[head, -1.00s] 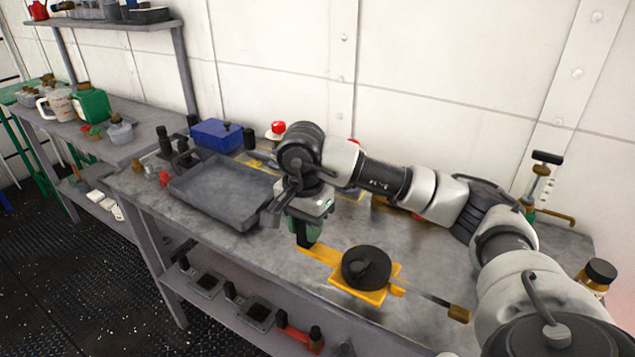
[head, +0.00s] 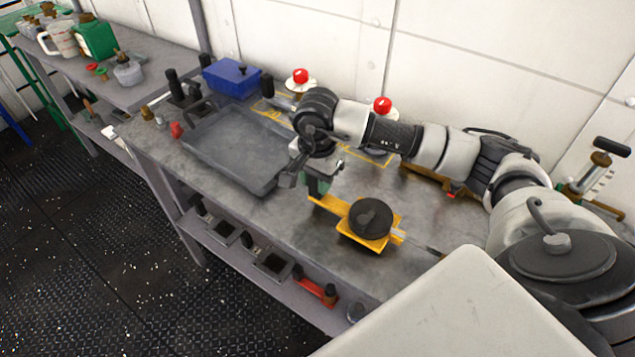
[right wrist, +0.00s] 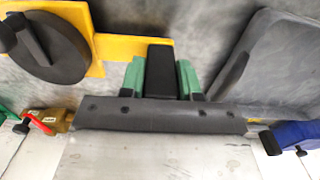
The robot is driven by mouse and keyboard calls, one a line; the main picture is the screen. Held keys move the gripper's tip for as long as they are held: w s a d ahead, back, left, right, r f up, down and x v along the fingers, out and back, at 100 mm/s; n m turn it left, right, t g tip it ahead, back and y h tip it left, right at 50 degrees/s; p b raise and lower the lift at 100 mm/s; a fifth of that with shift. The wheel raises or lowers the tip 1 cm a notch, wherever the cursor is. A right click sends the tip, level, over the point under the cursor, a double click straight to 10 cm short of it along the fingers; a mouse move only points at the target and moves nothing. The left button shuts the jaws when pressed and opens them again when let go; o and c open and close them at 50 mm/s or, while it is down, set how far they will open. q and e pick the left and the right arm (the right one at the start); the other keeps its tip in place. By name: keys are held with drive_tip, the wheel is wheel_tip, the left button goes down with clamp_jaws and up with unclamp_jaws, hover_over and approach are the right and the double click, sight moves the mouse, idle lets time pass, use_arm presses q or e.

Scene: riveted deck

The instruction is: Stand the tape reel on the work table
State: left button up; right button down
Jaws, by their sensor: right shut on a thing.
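The tape reel is a black disc with a crank knob on a yellow frame (head: 394,239). It lies face up over the work table (head: 290,215), near the front edge. I cannot tell whether it touches the top. A yellow strip runs left from it to a black grip (right wrist: 161,70). My right gripper (head: 318,186), pointing down, is shut on that grip; its green fingers (right wrist: 162,78) sit on both sides of it in the right wrist view. A thin rod sticks out right of the frame, its end hidden. My left gripper is not in view.
A grey tray (head: 202,158) takes up the table left of the reel, with a blue box (head: 231,76) behind it. Red-topped items (head: 382,106) stand along the wall. The lower shelf holds a red-handled tool (head: 317,289). Some bare table top shows around the reel.

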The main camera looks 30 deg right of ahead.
drive_tip(key=shift+s+a+f, duration=0.1)
drive_tip(key=shift+s+f, duration=0.05)
drive_tip(key=shift+f, duration=0.9)
drive_tip(key=shift+f, duration=0.15)
drive_tip(key=c, duration=0.8)
unclamp_jaws()
drive_tip(key=shift+r, duration=0.2)
wheel_tip(320, 180, up, 12)
drive_tip(key=shift+b, duration=0.95)
